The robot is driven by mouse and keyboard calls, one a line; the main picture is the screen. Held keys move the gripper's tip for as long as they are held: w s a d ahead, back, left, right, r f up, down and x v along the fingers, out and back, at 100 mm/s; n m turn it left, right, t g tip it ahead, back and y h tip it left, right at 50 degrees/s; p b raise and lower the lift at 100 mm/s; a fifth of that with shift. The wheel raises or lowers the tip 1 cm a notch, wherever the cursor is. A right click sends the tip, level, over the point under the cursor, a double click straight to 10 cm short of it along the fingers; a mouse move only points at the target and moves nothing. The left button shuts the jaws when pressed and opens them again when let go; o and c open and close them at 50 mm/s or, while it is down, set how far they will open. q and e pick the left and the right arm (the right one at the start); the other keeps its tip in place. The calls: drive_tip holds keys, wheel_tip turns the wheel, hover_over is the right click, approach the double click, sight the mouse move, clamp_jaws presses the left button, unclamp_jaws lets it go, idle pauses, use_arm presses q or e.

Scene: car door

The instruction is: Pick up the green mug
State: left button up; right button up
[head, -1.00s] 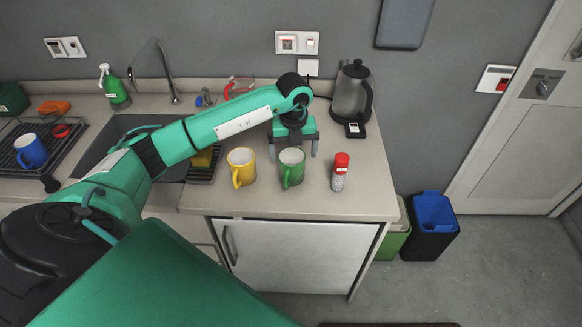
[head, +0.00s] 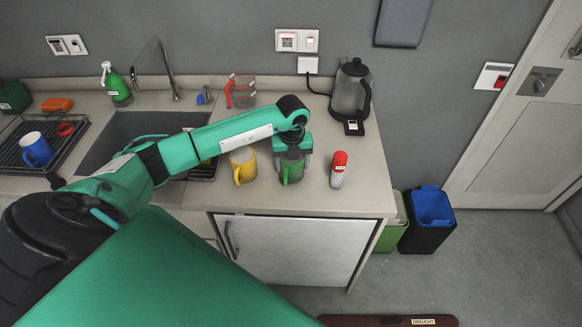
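The green mug (head: 291,174) stands upright on the counter, between the yellow mug and the red-capped shaker. My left gripper (head: 292,162) points down right at the mug and covers its rim and upper part. The fingertips are at the mug's sides, but I cannot tell whether they press on it or stand apart from it. The mug's handle shows at its lower front left. My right gripper is not in view.
The yellow mug (head: 243,167) stands close to the left, the red-capped shaker (head: 339,169) to the right. Behind are a kettle (head: 351,92) and a glass jug with a red handle (head: 241,92). A blue mug (head: 35,149) is far left. The counter's front edge is near.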

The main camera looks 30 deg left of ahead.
use_arm(q)
drive_tip(key=c, duration=0.5)
drive_tip(key=shift+o, duration=0.2)
drive_tip(key=shift+r, duration=0.15)
drive_tip(key=shift+w+r+b, duration=0.1)
drive_tip(key=shift+r+b, duration=0.2)
drive_tip(key=shift+r, duration=0.35)
wheel_tip(320, 180, up, 18)
drive_tip(key=b, duration=0.4)
drive_tip(key=shift+r+b, duration=0.25)
drive_tip(key=shift+b, duration=0.1)
